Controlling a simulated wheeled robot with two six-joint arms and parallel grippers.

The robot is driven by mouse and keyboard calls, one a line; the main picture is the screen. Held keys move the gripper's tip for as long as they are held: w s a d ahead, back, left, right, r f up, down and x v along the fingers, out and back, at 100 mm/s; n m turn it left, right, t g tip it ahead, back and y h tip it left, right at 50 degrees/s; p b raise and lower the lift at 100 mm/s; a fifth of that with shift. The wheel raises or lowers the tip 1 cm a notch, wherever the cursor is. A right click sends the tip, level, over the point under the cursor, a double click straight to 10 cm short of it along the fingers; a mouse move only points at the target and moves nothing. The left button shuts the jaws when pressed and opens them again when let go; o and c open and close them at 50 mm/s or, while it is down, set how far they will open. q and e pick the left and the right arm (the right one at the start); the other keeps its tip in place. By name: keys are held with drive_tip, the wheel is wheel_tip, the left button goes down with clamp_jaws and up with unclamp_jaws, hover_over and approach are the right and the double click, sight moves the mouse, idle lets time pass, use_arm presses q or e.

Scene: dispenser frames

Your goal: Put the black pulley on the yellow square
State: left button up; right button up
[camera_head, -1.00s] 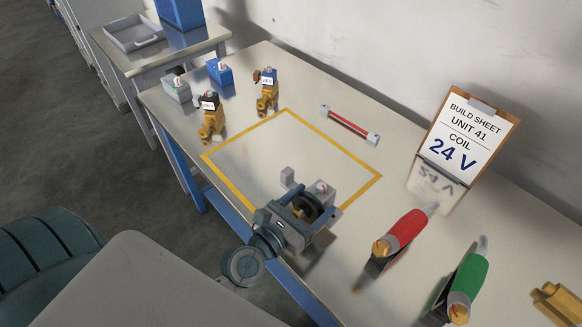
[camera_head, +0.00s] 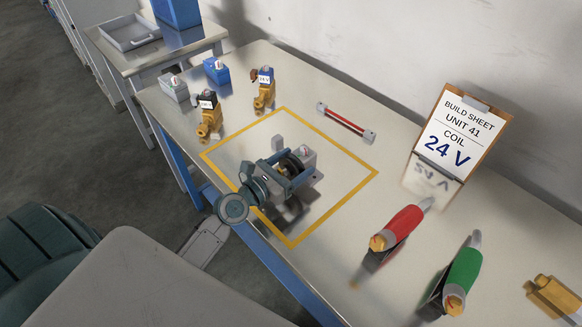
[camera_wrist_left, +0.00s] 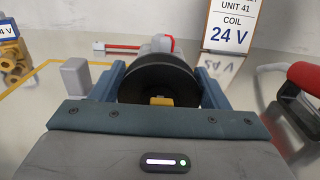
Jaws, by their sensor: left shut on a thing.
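My left gripper (camera_head: 297,168) is shut on the black pulley (camera_head: 289,163). In the left wrist view the pulley (camera_wrist_left: 160,80) is a dark grooved disc between the two blue fingers, with a small yellow piece low at its middle. The yellow square (camera_head: 362,190) is a taped outline on the bench. In the head view the gripper and pulley are over the inside of the square, with a shadow below them; the height above the bench is hard to tell. My right gripper is not in view.
A grey block (camera_head: 277,143) and a grey part with a red-white top (camera_head: 304,153) show beside the pulley. Brass valves (camera_head: 209,122) stand behind left. A red-handled tool (camera_head: 400,229) and a green-handled tool (camera_head: 462,277) are to the right. A build-sheet clipboard (camera_head: 459,131) stands behind.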

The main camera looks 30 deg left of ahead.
use_arm(q)
drive_tip(key=shift+w+a, duration=0.35)
drive_tip(key=shift+w, duration=0.1)
drive_tip(key=f, duration=0.1)
drive_tip(key=f+b, duration=0.2)
drive_tip(key=shift+w+a+f, duration=0.1)
drive_tip(key=shift+w+a, duration=0.15)
drive_tip(key=shift+a, duration=0.05)
drive_tip(key=shift+f+b, duration=0.2)
drive_tip(key=shift+b, duration=0.15)
drive_tip(key=o, duration=1.1)
drive_tip(key=shift+f, duration=0.2)
drive_tip(key=shift+c, duration=0.2)
drive_tip(key=o, duration=0.4)
drive_tip(key=shift+r, duration=0.1)
drive_tip(key=shift+o, duration=0.2)
drive_tip(key=shift+r, duration=0.1)
